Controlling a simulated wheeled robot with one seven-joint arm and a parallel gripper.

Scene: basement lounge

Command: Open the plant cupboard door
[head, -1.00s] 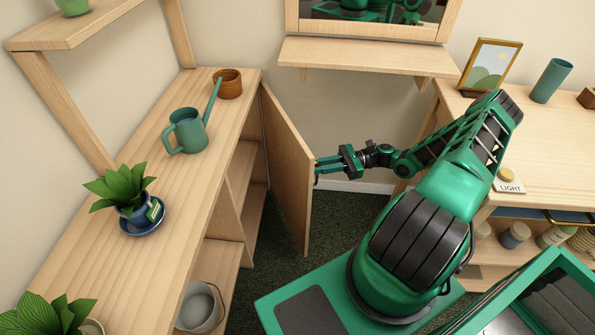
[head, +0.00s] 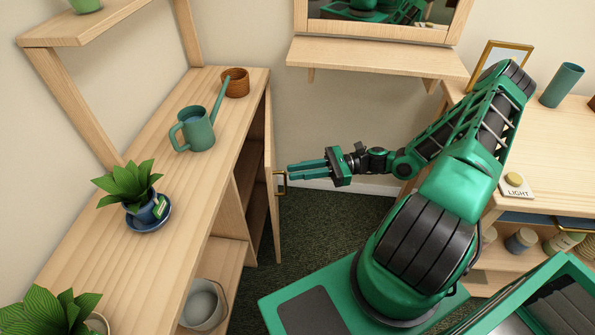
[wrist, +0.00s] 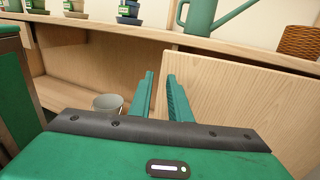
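The light wood cupboard door (head: 270,150) stands ajar at the far end of the low cupboard, seen nearly edge-on in the head view. Its brass handle (head: 281,184) is on the side facing my gripper. My gripper (head: 290,173) is at the handle, pointing left; I cannot tell whether it touches it. In the wrist view the two green fingers (wrist: 160,95) are apart with nothing seen between them, in front of the door panel (wrist: 240,110). The handle cannot be made out there. A potted plant (head: 137,190) on a blue saucer stands on the cupboard top.
A green watering can (head: 198,130) and a wicker pot (head: 236,83) stand on the cupboard top. A grey bucket (head: 203,303) sits in the open lower shelf. A wall shelf (head: 375,58) and a right-hand desk (head: 555,130) flank my arm. Carpet by the door is clear.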

